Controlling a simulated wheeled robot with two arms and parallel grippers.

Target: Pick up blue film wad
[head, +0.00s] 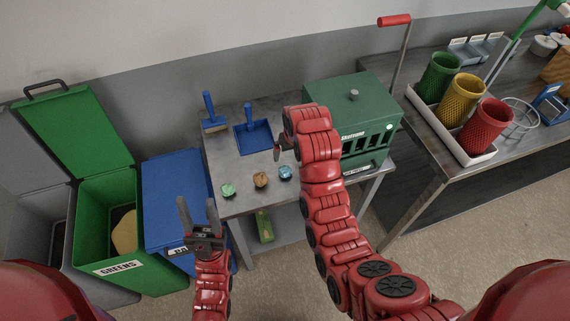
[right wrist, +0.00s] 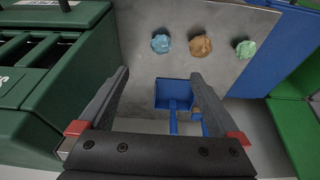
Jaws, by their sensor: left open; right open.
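The blue film wad (head: 285,172) is a small crumpled ball on the grey metal table (head: 237,205), at the right end of a row of three wads. In the right wrist view the blue wad (right wrist: 160,43) lies at the left of the row, beyond my open fingers. My right gripper (head: 279,150) is above the table, beside the green machine, mostly hidden by its own arm; its open, empty jaws show in the right wrist view (right wrist: 160,85). My left gripper (head: 198,212) is open and empty, in front of the blue bin.
A brown wad (head: 261,180) and a green wad (head: 228,190) lie left of the blue one. A blue dustpan (head: 254,137) and blue brush (head: 212,122) lie behind. The green machine (head: 352,105) stands at the right. The green bin (head: 104,225) and blue bin (head: 170,190) stand left.

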